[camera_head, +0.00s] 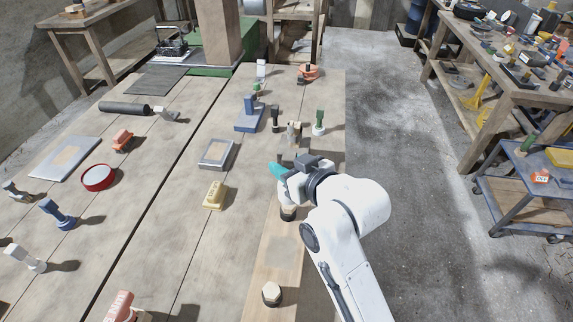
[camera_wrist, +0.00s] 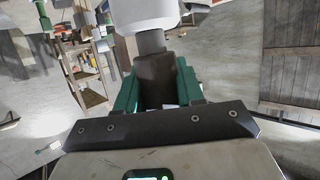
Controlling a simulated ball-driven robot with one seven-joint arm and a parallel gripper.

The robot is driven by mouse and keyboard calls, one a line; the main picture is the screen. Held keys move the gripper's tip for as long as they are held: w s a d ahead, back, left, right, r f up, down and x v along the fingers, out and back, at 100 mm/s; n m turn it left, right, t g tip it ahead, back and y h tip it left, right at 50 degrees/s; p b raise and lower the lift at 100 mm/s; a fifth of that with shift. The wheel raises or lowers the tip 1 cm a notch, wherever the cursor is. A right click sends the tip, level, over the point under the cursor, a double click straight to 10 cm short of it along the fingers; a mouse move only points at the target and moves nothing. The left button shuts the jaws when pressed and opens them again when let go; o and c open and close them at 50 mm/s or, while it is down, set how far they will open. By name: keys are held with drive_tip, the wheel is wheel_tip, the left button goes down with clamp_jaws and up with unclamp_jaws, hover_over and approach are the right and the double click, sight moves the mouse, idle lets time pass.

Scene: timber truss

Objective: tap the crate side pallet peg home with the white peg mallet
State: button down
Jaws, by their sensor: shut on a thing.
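My gripper (camera_head: 281,171) reaches over the right plank from the right. In the wrist view its teal fingers (camera_wrist: 157,82) are shut on the dark handle of the white peg mallet (camera_wrist: 146,16), whose pale head fills the top of the view. The mallet is mostly hidden in the head view. A light wooden board (camera_head: 268,252) lies below my gripper along the bench's right edge. A pale-topped peg with a dark base (camera_head: 271,293) stands on its near end. Another pale and dark piece (camera_head: 288,213) stands just below my gripper, partly covered. I cannot tell which is the crate side peg.
A yellow block (camera_head: 214,195), a grey tray (camera_head: 216,153) and a blue stand (camera_head: 249,118) lie left of my gripper. A green-topped piece (camera_head: 319,122) and several small tools stand beyond it. A red round tin (camera_head: 98,177) lies farther left.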

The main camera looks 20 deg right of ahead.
sight(287, 153)
drive_tip(key=shift+r, duration=0.1)
drive_tip(key=shift+r+p, duration=0.4)
drive_tip(key=shift+r, duration=2.1)
